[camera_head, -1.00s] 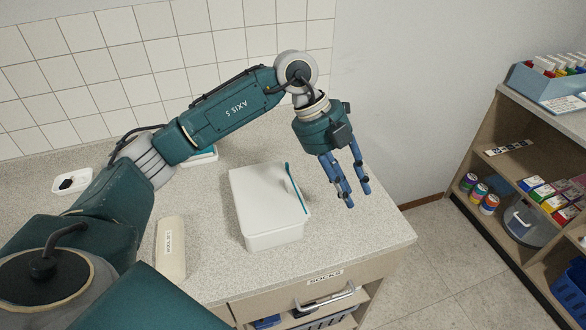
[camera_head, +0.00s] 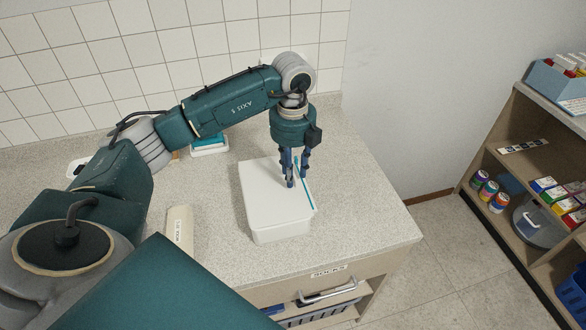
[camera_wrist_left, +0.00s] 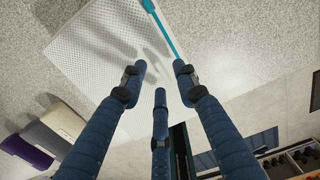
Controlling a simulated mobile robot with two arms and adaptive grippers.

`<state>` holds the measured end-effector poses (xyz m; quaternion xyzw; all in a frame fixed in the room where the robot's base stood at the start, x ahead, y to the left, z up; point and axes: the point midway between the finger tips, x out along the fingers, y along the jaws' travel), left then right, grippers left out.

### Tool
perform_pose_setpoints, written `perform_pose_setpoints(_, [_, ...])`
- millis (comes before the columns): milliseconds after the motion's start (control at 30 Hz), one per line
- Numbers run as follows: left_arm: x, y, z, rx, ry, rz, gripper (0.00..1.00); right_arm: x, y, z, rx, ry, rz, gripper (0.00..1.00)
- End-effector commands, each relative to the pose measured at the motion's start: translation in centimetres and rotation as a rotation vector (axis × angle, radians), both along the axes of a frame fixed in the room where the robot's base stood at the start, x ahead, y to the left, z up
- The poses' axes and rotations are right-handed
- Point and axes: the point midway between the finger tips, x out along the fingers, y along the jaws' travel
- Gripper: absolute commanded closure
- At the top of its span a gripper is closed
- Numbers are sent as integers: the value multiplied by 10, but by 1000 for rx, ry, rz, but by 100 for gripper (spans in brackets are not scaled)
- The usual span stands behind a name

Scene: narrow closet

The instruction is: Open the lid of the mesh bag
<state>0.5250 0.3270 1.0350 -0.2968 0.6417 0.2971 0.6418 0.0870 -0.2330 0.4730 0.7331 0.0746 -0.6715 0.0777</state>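The mesh bag (camera_head: 262,205) is a white box-shaped case lying on the speckled counter. Its white top looks flat and closed, and a teal strip (camera_head: 308,198) runs along its right edge. In the left wrist view the fine mesh surface (camera_wrist_left: 95,50) and the teal strip (camera_wrist_left: 158,22) also show. My left gripper (camera_head: 297,178) points down over the bag's right part, close to the strip. In the wrist view its fingers (camera_wrist_left: 160,74) are spread with nothing between them. Whether the fingertips touch the bag, I cannot tell. My right gripper is not in view.
A long pale labelled case (camera_head: 179,235) lies left of the bag. A small white and teal case (camera_head: 209,146) stands behind, near the tiled wall. Below the counter is a drawer (camera_head: 318,296) with a metal handle. A stocked shelf (camera_head: 520,165) stands right, across open floor.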

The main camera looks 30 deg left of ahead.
Motion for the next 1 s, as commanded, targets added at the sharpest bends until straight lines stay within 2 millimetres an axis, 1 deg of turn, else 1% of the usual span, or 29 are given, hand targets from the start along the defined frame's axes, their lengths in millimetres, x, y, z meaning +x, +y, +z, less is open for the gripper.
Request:
perform_pose_setpoints(133, [-1,0,-8,-1,2,-1,70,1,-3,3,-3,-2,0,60])
perform_pose_setpoints(367, [0,0,-9,-1,1,-2,70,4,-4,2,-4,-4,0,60])
perform_pose_setpoints(433, [0,0,-9,-1,1,-2,80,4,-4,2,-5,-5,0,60])
perform_pose_setpoints(533, [0,0,-9,-1,1,-2,100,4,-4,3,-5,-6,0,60])
perform_pose_setpoints(833, [1,0,-8,-3,-2,-1,100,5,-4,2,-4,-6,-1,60])
perform_pose_setpoints(933, [6,0,-7,-11,-13,-1,100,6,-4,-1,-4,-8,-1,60])
perform_pose_setpoints(1000, [12,0,-5,-23,-28,-1,100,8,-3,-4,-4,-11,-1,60])
